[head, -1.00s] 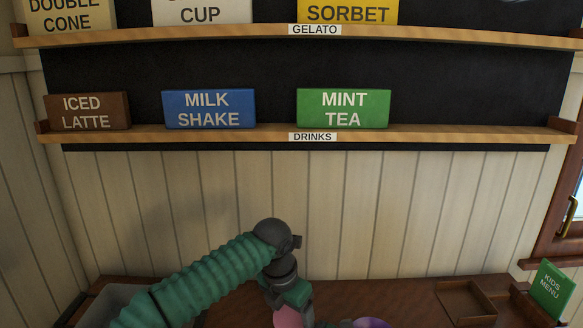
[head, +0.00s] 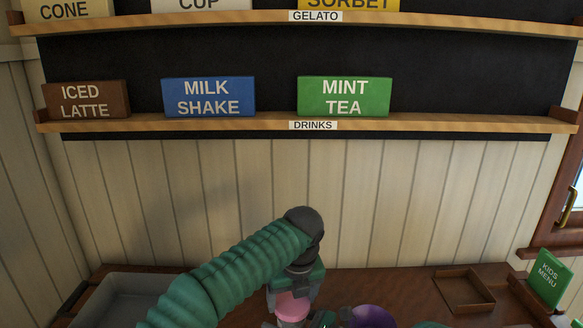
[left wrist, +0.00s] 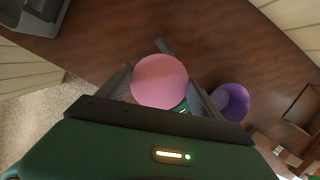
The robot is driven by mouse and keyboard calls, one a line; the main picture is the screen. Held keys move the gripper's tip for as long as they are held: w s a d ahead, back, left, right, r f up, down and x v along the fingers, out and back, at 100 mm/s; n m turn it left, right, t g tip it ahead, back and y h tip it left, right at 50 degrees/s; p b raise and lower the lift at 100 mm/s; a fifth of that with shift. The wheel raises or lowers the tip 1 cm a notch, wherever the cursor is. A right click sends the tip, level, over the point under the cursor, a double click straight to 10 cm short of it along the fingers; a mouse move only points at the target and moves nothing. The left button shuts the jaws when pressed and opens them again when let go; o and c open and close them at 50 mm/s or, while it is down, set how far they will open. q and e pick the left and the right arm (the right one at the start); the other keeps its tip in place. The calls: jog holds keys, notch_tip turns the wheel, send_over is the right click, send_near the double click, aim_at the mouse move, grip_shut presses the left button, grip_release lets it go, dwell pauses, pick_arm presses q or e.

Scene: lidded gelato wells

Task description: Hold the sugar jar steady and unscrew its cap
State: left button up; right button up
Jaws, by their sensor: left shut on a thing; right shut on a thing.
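The pink cap (head: 292,307) of the sugar jar is low in the head view and seen from above in the left wrist view (left wrist: 159,81). My left gripper (head: 293,297) comes down over it from above, shut on the cap with a finger on either side. The jar's body is mostly hidden under the cap and cut off by the head view's lower edge. My right gripper (head: 323,319) shows only in part, low beside the cap, shut on the jar; its grip is largely hidden. I cannot tell how far the cap is turned.
A purple bowl (head: 371,318) stands just right of the jar. A grey bin (head: 122,298) is at the counter's left. A wooden tray (head: 464,290) and a green kids menu (head: 547,278) are at the right. The wall rises behind the counter.

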aim_at(304, 327)
pick_arm(q)
jog(key=shift+w+v, duration=0.2)
jog(key=shift+v, duration=0.75)
jog(key=shift+r, duration=0.35)
jog(key=shift+w+v, duration=0.2)
jog(key=shift+v, duration=0.75)
jog(key=shift+w+v, duration=0.2)
jog(key=shift+v, duration=0.7)
jog(key=shift+a+r, duration=0.15)
jog(key=shift+a, duration=0.05)
pick_arm(e)
jog(key=o, duration=1.6)
jog(key=shift+d, duration=0.1)
pick_arm(q)
jog(key=shift+d, duration=0.1)
pick_arm(e)
jog(key=v, duration=1.2)
jog(key=shift+d+f, duration=0.1)
